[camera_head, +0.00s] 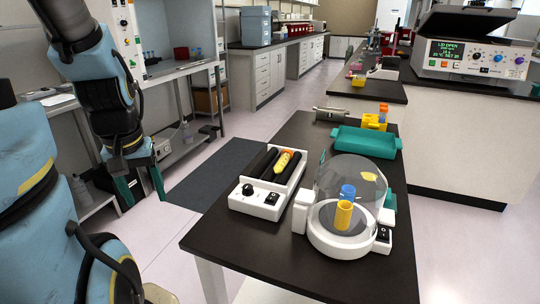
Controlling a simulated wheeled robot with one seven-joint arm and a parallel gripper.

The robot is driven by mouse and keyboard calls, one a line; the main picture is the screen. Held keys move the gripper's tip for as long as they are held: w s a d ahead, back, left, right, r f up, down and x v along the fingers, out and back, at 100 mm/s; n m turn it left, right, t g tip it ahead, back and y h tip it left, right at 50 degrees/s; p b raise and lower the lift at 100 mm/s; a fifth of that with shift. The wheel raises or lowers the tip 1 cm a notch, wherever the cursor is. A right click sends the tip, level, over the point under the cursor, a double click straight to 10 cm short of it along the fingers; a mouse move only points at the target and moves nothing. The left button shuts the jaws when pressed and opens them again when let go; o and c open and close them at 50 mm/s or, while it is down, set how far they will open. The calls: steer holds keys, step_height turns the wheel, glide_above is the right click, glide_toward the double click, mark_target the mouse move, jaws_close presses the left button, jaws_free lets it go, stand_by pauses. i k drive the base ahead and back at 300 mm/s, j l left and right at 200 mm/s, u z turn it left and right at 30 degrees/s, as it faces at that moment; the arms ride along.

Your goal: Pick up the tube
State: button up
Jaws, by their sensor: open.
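A tube with yellow contents and an orange end (283,162) lies on the black rollers of a white roller device (258,203), on the black bench top. Another tube with an orange cap (383,110) stands in a small yellow rack (373,124) farther back. A yellow cylinder with a blue top (344,213) stands inside a clear-domed white device (345,240). My gripper (143,196) hangs at the left, pointing down, open and empty. It is off the left side of the bench, well apart from all of these.
A teal tray (367,142) and a grey metal cylinder (332,114) sit toward the back of the bench (300,130). The transparent dome (365,180) stands right of the rollers. A dark floor mat (225,170) and clear floor lie between my gripper and the bench.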

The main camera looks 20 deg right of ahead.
mark_target(287, 154)
steer(key=i+j, duration=0.1)
steer(key=j, duration=0.25)
steer(key=i+j, duration=0.75)
steer(key=i, duration=0.2)
steer(key=i+z, duration=0.25)
steer(key=i, duration=0.2)
steer(key=i+j+z, duration=0.2)
steer(key=i, duration=0.2)
steer(key=i+z, duration=0.25)
steer(key=z, duration=0.2)
steer(key=i+z, duration=0.3)
steer(key=z, duration=0.2)
steer(key=i+z, duration=0.25)
steer(key=z, duration=0.2)
steer(key=i+j+z, duration=0.2)
steer(key=z, duration=0.3)
